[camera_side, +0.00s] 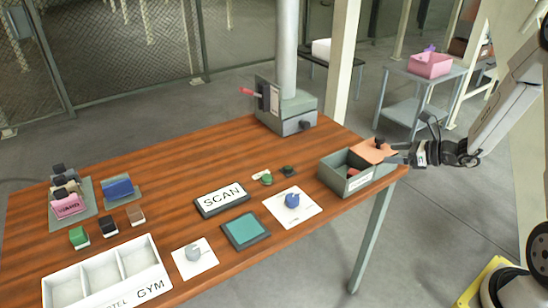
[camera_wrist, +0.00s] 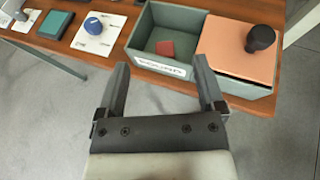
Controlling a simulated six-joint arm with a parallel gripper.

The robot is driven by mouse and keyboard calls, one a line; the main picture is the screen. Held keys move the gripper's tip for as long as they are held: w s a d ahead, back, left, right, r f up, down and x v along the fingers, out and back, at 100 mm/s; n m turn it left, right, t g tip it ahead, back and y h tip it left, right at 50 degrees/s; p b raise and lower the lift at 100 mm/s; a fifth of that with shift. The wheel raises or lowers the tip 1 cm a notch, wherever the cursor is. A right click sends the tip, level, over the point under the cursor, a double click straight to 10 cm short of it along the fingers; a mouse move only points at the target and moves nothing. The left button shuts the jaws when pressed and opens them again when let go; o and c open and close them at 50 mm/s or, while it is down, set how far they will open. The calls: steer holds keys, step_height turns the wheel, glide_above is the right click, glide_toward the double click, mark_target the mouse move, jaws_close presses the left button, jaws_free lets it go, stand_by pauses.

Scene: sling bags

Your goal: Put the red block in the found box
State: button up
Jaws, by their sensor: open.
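The red block (camera_wrist: 166,48) lies on the floor of the open left part of the grey-green found box (camera_wrist: 245,88); only a little red shows in the side view (camera_side: 353,172). The box (camera_side: 334,181) stands at the right end of the wooden table, with a white label on its front. An orange lid (camera_wrist: 237,45) with a black knob (camera_wrist: 260,37) covers the box's right part; the lid also shows in the side view (camera_side: 372,151). My gripper (camera_wrist: 162,75) is open and empty, its fingers apart at the box's near side.
A blue knob on a white card (camera_side: 292,201), a teal pad (camera_side: 246,230) and a SCAN sign (camera_side: 221,198) lie left of the box. A white GYM tray (camera_side: 107,278) is at the front left. A grey post stand (camera_side: 287,112) is at the back.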

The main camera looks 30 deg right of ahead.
steer(key=shift+s+d+r, duration=0.2)
steer(key=shift+s+r, duration=0.05)
steer(key=shift+s, duration=0.3)
steer(key=shift+a, duration=0.1)
steer(key=s+a+n+g+h, duration=0.1)
steer(key=s+a+n+g, duration=0.2)
steer(key=a+n, duration=0.3)
steer(key=s+a+r+n+g+h, duration=0.1)
steer(key=a+n, duration=0.5)
steer(key=n, duration=0.9)
steer(key=s+a+n+g+h, duration=0.3)
steer(key=s+a+n+g, duration=0.3)
steer(key=n, duration=0.4)
steer(key=shift+s+r+n, duration=0.15)
steer(key=shift+s+n, duration=0.1)
steer(key=shift+n, duration=0.05)
steer(key=shift+c, duration=0.3)
